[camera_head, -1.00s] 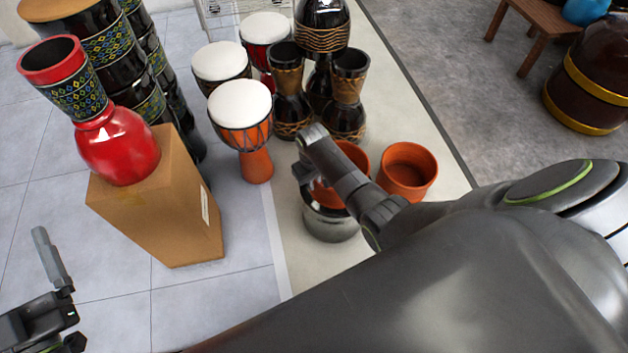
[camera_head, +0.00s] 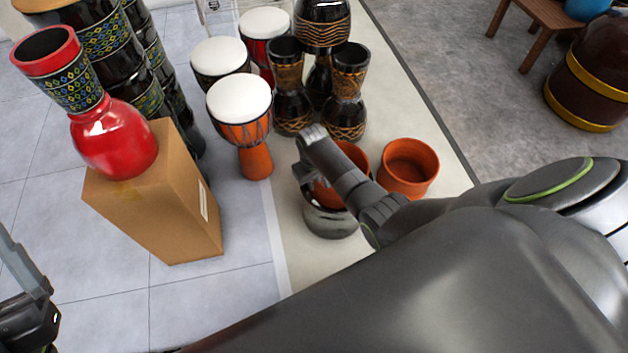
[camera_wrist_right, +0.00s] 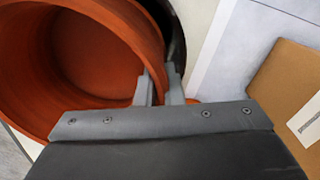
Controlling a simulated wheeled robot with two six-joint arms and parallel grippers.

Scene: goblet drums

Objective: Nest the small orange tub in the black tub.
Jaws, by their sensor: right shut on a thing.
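The small orange tub (camera_head: 352,158) is at the mouth of the glossy black tub (camera_head: 330,222) in the head view, partly behind my right arm. My right gripper (camera_head: 312,148) is at its left side. In the right wrist view its fingers (camera_wrist_right: 158,88) are shut on the rim of the orange tub (camera_wrist_right: 85,55). The dark rim of the black tub (camera_wrist_right: 178,38) curves just outside the orange wall. How deep the orange tub sits is hidden. My left gripper (camera_head: 28,285) is partly in view at the lower left edge, away from both tubs.
Another orange tub (camera_head: 408,170) stands close on the right. Goblet drums (camera_head: 240,112) stand behind and to the left. A cardboard box (camera_head: 160,205) bears a red drum (camera_head: 112,140). The pale floor strip (camera_head: 310,265) in front of the black tub is clear.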

